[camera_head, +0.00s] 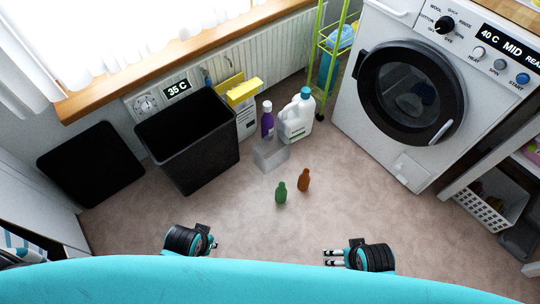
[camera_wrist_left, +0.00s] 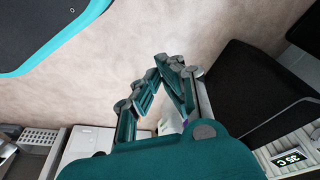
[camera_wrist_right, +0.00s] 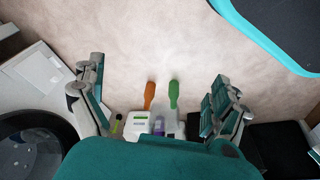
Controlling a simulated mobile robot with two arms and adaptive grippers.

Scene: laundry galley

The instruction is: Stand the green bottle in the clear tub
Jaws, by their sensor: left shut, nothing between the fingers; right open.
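The green bottle (camera_head: 281,192) stands upright on the floor in the head view. It also shows in the right wrist view (camera_wrist_right: 174,92), between the spread fingers. A pale, see-through box that looks like the clear tub (camera_head: 270,155) sits on the floor just behind it, in front of the purple bottle. I cannot make out its inside. My right gripper (camera_head: 327,257) is open and empty, nearer to me and right of the green bottle; its fingers also show in the right wrist view (camera_wrist_right: 158,75). My left gripper (camera_head: 214,244) is shut and empty, left of the bottle.
A brown bottle (camera_head: 304,180) stands close right of the green one. A purple bottle (camera_head: 267,120) and a white jug (camera_head: 297,118) stand behind the tub. A black bin (camera_head: 190,140) is at left, the washing machine (camera_head: 410,95) at right. The floor nearer me is clear.

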